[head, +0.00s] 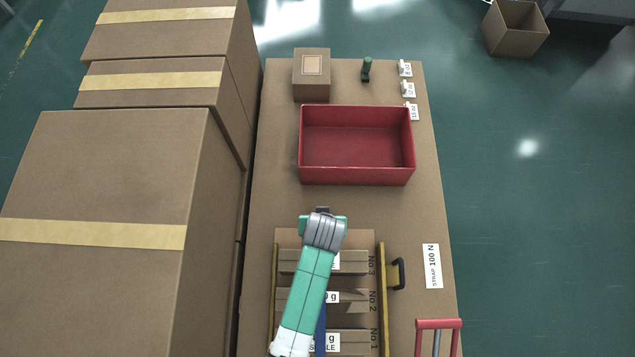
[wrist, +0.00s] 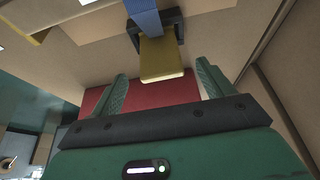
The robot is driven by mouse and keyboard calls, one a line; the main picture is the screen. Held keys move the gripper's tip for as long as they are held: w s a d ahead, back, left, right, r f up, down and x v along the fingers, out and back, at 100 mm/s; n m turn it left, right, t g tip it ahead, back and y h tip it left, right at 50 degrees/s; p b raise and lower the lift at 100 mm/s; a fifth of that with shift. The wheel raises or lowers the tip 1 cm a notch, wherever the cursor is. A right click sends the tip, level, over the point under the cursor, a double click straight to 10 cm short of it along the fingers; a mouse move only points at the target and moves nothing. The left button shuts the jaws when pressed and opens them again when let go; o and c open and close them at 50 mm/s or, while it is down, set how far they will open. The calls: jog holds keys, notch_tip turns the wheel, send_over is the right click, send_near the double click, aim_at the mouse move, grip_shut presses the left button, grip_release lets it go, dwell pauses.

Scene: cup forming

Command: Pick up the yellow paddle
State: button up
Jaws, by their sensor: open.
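The yellow paddle (wrist: 162,60) shows in the wrist view as a flat yellow piece below a black frame (wrist: 133,38) with a blue strap (wrist: 147,20) running up from it. My gripper (wrist: 162,72) is open, with one green finger on each side of the paddle's near end in the picture. Gaps show on both sides, and the fingers do not appear to touch it. I cannot tell the depth between them. In the head view my arm covers the paddle, and my gripper (head: 323,228) is over the far end of the slotted rack (head: 352,238).
A red open bin (head: 357,182) stands just beyond the rack. A yellow side bar (head: 383,310) with a black handle (head: 398,273) runs along the rack's right. A red-handled tool (head: 438,324) lies at front right. Large cardboard boxes (head: 100,160) line the left.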

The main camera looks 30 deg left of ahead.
notch_tip(320, 180, down, 2)
jog(key=shift+f+b, duration=0.2)
jog(key=shift+b, duration=0.55)
jog(key=shift+w, duration=0.2)
jog(key=b+x, duration=0.2)
jog(key=x, duration=0.1)
jog(key=b+x, duration=0.1)
jog(key=x, duration=0.1)
jog(key=shift+w+a+r, duration=0.1)
jog(key=shift+w+a, duration=0.1)
jog(key=shift+a, duration=0.05)
jog(key=shift+r, duration=0.1)
jog(key=c, duration=1.1)
